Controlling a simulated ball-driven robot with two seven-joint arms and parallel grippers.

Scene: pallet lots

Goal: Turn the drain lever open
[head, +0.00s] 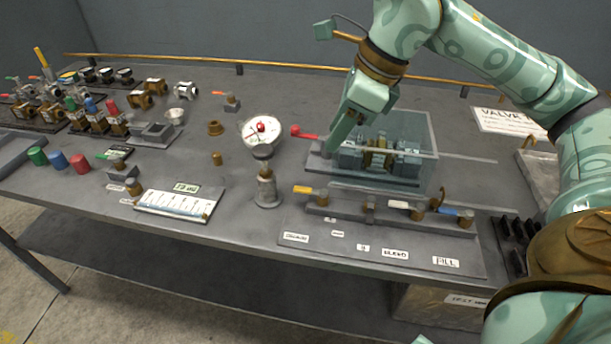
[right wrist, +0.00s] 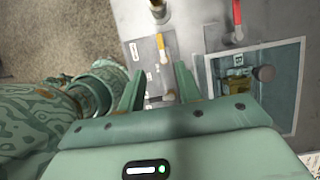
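A lever with a yellow handle (head: 303,190) sits at the left end of a low grey manifold, its handle pointing left. Its label (head: 295,237) is too small to read surely, so I cannot confirm which lever is the drain. A white-handled lever (head: 399,205) and a blue-handled lever (head: 453,211) sit further right on the manifold. My right gripper (head: 340,137) is above the bench, behind the manifold. In the right wrist view, its fingers (right wrist: 158,88) are apart and empty, with the yellow handle (right wrist: 160,46) beyond them. My left gripper is not in view.
A clear box (head: 410,135) covers a brass valve assembly behind the manifold. A red lever (head: 303,133) sticks out left of it. A gauge (head: 262,130) stands on a post to the left. Several valves and fittings crowd the bench's left side.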

